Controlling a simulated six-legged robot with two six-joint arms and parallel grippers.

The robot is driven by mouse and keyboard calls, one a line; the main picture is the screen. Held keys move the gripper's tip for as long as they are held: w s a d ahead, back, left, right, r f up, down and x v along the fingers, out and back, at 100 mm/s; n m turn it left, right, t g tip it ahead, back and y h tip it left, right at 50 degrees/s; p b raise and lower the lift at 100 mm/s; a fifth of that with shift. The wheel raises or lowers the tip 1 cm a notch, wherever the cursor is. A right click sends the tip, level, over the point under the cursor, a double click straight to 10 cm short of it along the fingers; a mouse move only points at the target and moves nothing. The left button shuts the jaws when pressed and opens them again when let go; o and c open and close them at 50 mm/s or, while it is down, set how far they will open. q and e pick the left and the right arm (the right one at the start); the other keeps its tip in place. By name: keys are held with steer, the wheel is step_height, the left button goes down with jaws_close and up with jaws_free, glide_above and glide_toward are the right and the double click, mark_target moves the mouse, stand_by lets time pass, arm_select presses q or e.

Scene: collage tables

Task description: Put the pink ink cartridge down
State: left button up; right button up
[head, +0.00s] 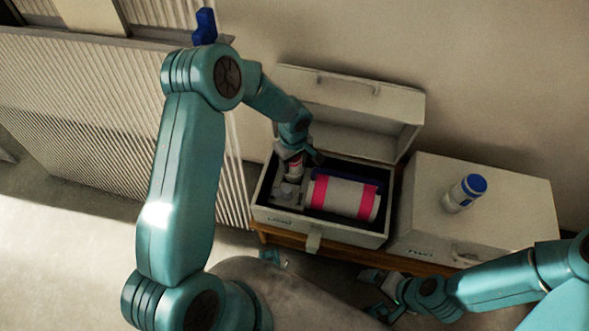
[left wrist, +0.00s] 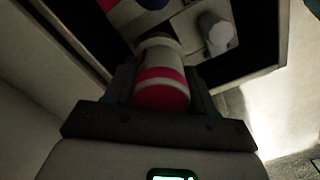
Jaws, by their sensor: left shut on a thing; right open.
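The pink ink cartridge (head: 294,168) is small and white with a pink end. It is between the fingers of my left gripper (head: 299,158), at the left part of an open pale box (head: 312,243). In the left wrist view the cartridge (left wrist: 162,90) sits between both fingers, its pink end toward the camera. Whether its far end touches anything below is hidden. A larger white cylinder with two pink bands (head: 342,196) lies in the box to the right. My right gripper (head: 383,291) is open and empty, in front of the boxes.
The box's raised lid (head: 350,98) stands behind it. A closed pale box (head: 480,225) stands to the right, with a blue-capped white bottle (head: 464,193) on top. A ribbed panel (head: 90,110) is at the left. In the left wrist view a pale knob (left wrist: 216,32) is near the cartridge.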

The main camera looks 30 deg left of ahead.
arm_select(q)
step_height(320, 180, down, 4)
steer(key=shift+f+b, duration=0.1)
steer(key=shift+b, duration=0.4)
steer(key=shift+f, duration=0.1)
steer(key=o, duration=1.1)
steer(key=shift+o, duration=0.2)
